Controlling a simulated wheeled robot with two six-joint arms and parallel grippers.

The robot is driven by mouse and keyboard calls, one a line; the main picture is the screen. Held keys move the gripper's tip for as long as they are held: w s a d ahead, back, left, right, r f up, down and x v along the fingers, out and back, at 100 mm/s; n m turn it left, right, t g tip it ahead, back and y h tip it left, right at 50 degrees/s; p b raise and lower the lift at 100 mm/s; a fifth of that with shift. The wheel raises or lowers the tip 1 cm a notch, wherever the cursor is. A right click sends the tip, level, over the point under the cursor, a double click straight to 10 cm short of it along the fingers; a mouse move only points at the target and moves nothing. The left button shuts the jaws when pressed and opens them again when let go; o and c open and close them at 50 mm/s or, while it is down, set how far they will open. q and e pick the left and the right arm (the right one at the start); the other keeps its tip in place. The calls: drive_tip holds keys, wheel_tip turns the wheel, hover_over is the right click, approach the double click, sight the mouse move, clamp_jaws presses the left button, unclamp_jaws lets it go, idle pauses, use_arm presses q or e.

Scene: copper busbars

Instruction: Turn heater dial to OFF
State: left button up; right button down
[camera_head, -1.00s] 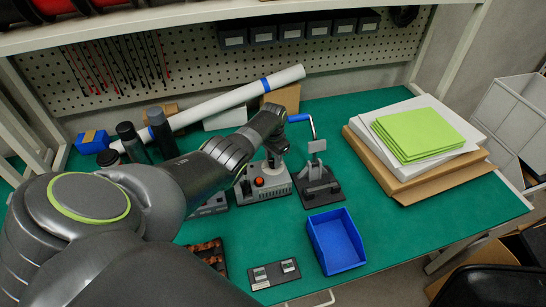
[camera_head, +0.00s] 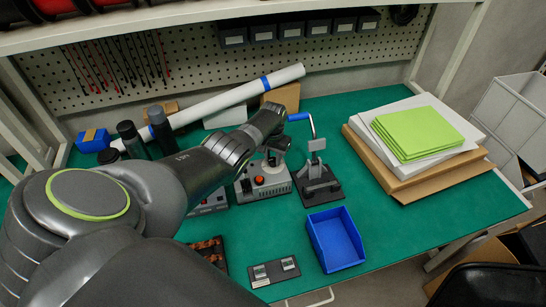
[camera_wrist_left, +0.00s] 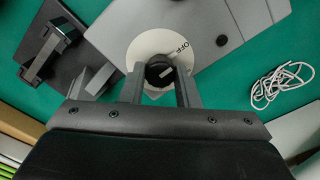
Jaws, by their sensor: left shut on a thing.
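The heater (camera_head: 266,188) is a grey box with a red-orange button on its front, on the green bench near the middle. In the left wrist view its grey top (camera_wrist_left: 225,60) carries a white disc (camera_wrist_left: 143,48) marked OFF at its right side. The black dial knob (camera_wrist_left: 160,74) sits on this disc. My left gripper (camera_wrist_left: 160,84) points at it, with one finger on each side, shut on the knob. A pale mark shows on the knob, but its exact setting is unclear. In the head view my left gripper (camera_head: 275,153) largely hides the dial. My right gripper is out of view.
A black press with a blue lever (camera_head: 318,182) stands close right of the heater. A blue bin (camera_head: 335,240) and a dark plate with two metal pieces (camera_head: 274,271) lie in front. Dark bottles (camera_head: 162,133) stand behind my arm. A white cord (camera_wrist_left: 281,81) shows in the wrist view.

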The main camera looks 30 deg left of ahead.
sight(273, 159)
use_arm(q)
drive_tip(key=o, duration=1)
drive_tip(key=shift+c, duration=0.2)
drive_tip(key=shift+r, duration=0.15)
drive_tip(key=shift+r, duration=0.25)
wheel_tip(273, 159, up, 6)
drive_tip(key=shift+f+p, duration=0.1)
drive_tip(key=shift+p, duration=0.95)
wheel_tip(273, 159, up, 11)
drive_tip(key=b, duration=0.1)
drive_tip(key=shift+f, duration=0.1)
